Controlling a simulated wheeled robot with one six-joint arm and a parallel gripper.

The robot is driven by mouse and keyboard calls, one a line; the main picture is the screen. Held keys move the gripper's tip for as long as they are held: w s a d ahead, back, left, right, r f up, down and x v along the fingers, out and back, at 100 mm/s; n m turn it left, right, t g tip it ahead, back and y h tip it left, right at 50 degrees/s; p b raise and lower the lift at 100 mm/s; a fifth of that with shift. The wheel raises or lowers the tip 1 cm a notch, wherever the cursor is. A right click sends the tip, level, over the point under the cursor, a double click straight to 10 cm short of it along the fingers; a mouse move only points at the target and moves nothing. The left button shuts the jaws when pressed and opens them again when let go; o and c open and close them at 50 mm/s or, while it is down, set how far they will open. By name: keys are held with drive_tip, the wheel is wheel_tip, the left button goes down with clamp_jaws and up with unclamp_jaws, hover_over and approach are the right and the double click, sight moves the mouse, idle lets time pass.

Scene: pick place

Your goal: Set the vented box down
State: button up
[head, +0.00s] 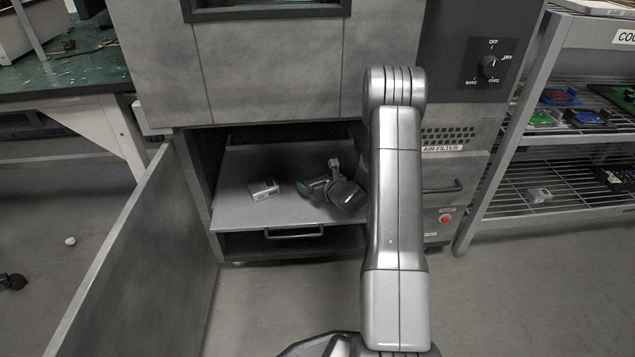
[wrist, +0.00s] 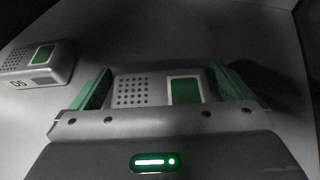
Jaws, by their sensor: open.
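The vented box (wrist: 157,90), grey with a grid of small holes and a green panel, sits between the two green fingers of my gripper (wrist: 162,82) in the wrist view. The fingers are open, one on each side of it; I cannot tell whether either touches it. It appears to rest on the grey shelf surface, and its near part is hidden by the gripper body. In the head view my gripper (head: 308,187) is low over the pull-out shelf (head: 235,205) and the box there is not clearly visible.
A second vented box (wrist: 38,65) marked 05 stands to the left; it also shows in the head view (head: 263,190). The shelf is inside a low cabinet opening with walls close by. An open cabinet door (head: 135,255) stands left. A wire rack (head: 560,185) is right.

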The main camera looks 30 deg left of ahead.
drive_tip(key=p+v, duration=0.3)
drive_tip(key=v, duration=0.9)
drive_tip(key=shift+c, duration=0.2)
idle(0.6)
